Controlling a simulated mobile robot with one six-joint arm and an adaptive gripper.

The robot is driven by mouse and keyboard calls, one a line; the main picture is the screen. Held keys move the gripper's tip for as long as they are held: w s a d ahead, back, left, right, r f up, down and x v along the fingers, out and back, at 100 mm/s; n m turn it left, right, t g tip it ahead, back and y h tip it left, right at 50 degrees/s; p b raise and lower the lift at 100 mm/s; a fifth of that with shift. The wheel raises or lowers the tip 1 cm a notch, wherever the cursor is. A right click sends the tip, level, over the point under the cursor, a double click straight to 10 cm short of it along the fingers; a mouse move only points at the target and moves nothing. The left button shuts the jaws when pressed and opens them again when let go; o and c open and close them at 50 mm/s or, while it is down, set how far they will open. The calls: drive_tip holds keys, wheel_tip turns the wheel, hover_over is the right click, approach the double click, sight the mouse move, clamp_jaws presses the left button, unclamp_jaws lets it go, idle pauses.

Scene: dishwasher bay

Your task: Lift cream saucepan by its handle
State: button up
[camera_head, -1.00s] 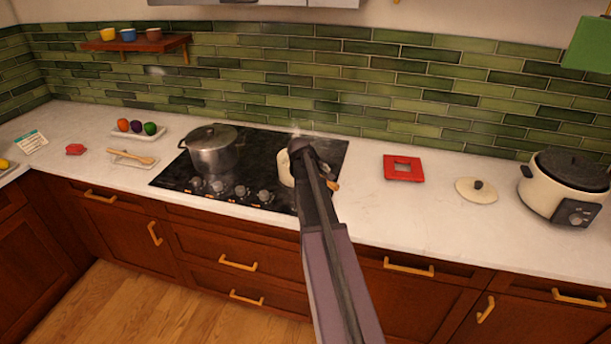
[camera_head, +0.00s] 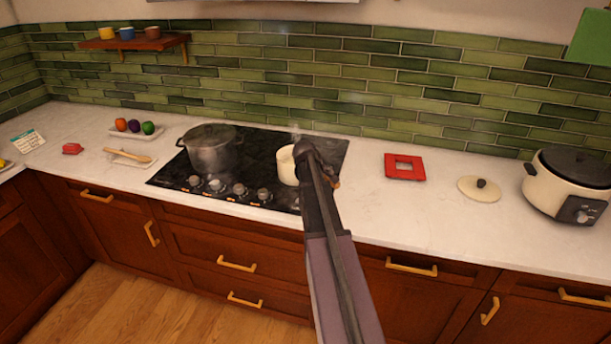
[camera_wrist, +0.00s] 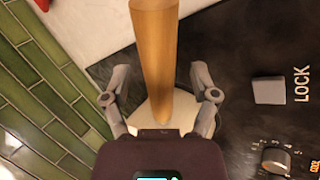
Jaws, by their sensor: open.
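The cream saucepan (camera_head: 286,166) stands on the right part of the black cooktop, partly hidden behind my arm in the head view. In the wrist view a piece of its cream body (camera_wrist: 158,112) shows between my fingers. Its wooden handle (camera_wrist: 155,50) runs up the wrist view, between the two fingers. A bit of the handle tip (camera_head: 336,184) shows beside my arm in the head view. My gripper (camera_wrist: 160,78) is open, its fingers on either side of the handle with gaps. In the head view my gripper (camera_head: 312,153) is over the saucepan's right side.
A grey lidded pot (camera_head: 211,150) stands on the cooktop (camera_head: 258,150) left of the saucepan. A red square trivet (camera_head: 391,172), a cream lid (camera_head: 470,193) and a cream cooker (camera_head: 555,190) are on the counter to the right. Counter between cooktop and trivet is clear.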

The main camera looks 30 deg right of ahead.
drive_tip(key=shift+d+f, duration=0.2)
drive_tip(key=shift+f, duration=0.05)
idle(0.4)
clamp_jaws()
